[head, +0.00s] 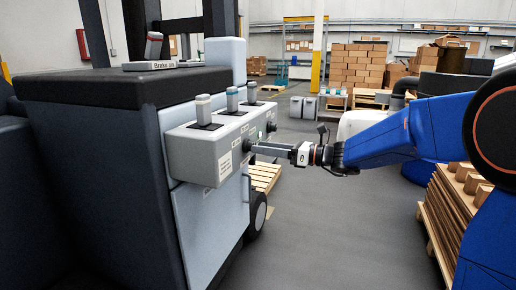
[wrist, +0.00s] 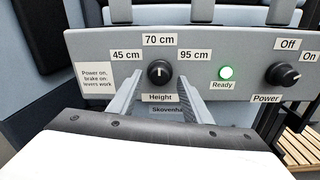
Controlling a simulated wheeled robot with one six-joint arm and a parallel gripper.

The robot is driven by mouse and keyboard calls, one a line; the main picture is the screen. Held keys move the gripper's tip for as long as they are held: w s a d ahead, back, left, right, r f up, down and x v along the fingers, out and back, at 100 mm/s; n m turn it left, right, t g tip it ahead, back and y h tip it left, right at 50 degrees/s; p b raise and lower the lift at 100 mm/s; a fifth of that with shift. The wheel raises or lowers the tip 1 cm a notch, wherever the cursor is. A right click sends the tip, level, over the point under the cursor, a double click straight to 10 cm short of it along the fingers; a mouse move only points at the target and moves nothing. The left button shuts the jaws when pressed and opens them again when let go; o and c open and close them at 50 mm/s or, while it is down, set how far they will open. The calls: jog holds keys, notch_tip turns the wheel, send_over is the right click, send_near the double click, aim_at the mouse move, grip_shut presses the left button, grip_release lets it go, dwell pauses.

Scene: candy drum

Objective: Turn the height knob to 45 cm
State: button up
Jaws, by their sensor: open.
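The height knob (wrist: 159,73) is a black dial on the grey control panel (wrist: 206,60). Its white mark stands upright, towards the 70 cm label (wrist: 159,39). The 45 cm label (wrist: 126,55) is at its upper left and the 95 cm label (wrist: 194,54) at its upper right. My gripper (wrist: 161,80) is open, with one finger on each side of the knob. I cannot tell whether either finger touches it. In the head view my gripper (head: 256,148) reaches in from the right to the panel's end, partly hiding the knob.
The power knob (wrist: 283,75) is to the right, its mark towards On. The ready lamp (wrist: 227,73) glows green. Several levers, one of them a grey-topped lever (head: 203,107), stand above the panel. A pallet of boxes (head: 460,200) is at right; the floor between is clear.

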jog(key=shift+x, duration=1.2)
jog(key=shift+c, duration=0.4)
jog(key=c, duration=0.9)
